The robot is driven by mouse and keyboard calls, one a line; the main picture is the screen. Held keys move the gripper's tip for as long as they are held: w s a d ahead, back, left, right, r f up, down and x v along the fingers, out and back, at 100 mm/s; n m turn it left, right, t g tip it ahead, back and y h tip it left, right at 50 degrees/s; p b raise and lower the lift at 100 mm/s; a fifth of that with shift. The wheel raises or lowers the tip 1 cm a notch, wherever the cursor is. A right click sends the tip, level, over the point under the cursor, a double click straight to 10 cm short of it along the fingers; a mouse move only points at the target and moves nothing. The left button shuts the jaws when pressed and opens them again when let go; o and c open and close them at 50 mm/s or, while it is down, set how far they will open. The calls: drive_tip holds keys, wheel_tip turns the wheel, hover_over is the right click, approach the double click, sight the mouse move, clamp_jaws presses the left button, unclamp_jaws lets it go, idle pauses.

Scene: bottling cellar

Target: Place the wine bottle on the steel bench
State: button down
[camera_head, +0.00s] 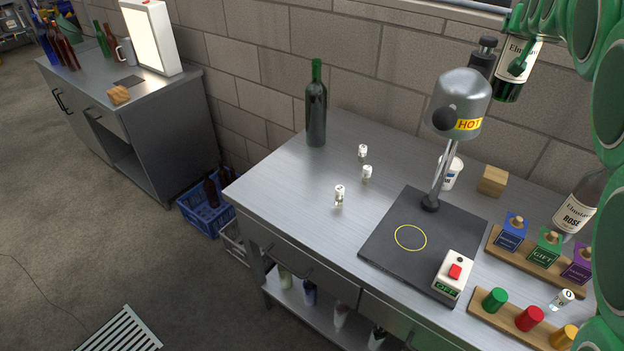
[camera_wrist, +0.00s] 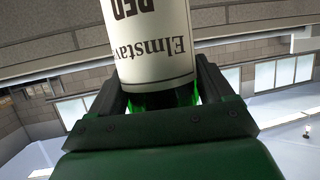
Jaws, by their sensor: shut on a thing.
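The wine bottle (camera_head: 508,90) is dark green with a white label reading "Elmst…". It hangs in the air at the upper right of the head view, over the back of the steel bench (camera_head: 290,190), clear of its top. Its upper part is out of frame. In the wrist view the bottle's label (camera_wrist: 155,45) fills the upper middle, with "RED" partly readable. My gripper (camera_wrist: 165,95) is shut on the bottle, one dark jaw on each side. In the head view my green arm covers the right edge.
A dark green bottle (camera_head: 316,112) stands at the bench's back left. Small vials (camera_head: 340,195), a hot-capping head (camera_head: 462,95) on a black plate (camera_head: 385,235), a cup, a wooden block (camera_head: 493,181), a rosé bottle (camera_head: 582,205) and wooden racks occupy the bench. Its front left is clear.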

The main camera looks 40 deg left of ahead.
drive_tip(key=s+a+r+n+y, duration=0.2)
drive_tip(key=s+a+r, duration=0.1)
drive_tip(key=a+r, duration=0.6)
drive_tip(key=s+a+f+n+g+y, duration=0.1)
drive_tip(key=s+a+f, duration=0.2)
drive_tip(key=a, duration=0.4)
drive_tip(key=s+a+f+n+y, duration=0.1)
drive_tip(key=s+a+f, duration=0.15)
drive_tip(key=a, duration=0.35)
drive_tip(key=s+a+f+g+y, duration=0.1)
drive_tip(key=s+a+f, duration=0.15)
drive_tip(key=a, duration=0.45)
drive_tip(key=s+a+f, duration=0.4)
drive_tip(key=s+f, duration=0.2)
drive_tip(key=f, duration=0.3)
drive_tip(key=s+a+f+n, duration=0.1)
drive_tip(key=s+a+f, duration=0.3)
drive_tip(key=s+f, duration=0.3)
drive_tip(key=s+a+f, duration=0.5)
drive_tip(key=f, duration=0.5)
wheel_tip(320, 180, down, 8)
drive_tip(key=shift+d+r+y, duration=0.15)
drive_tip(key=shift+r+y, duration=0.1)
drive_tip(key=shift+y, duration=0.05)
drive_tip(key=shift+f, duration=0.1)
unclamp_jaws()
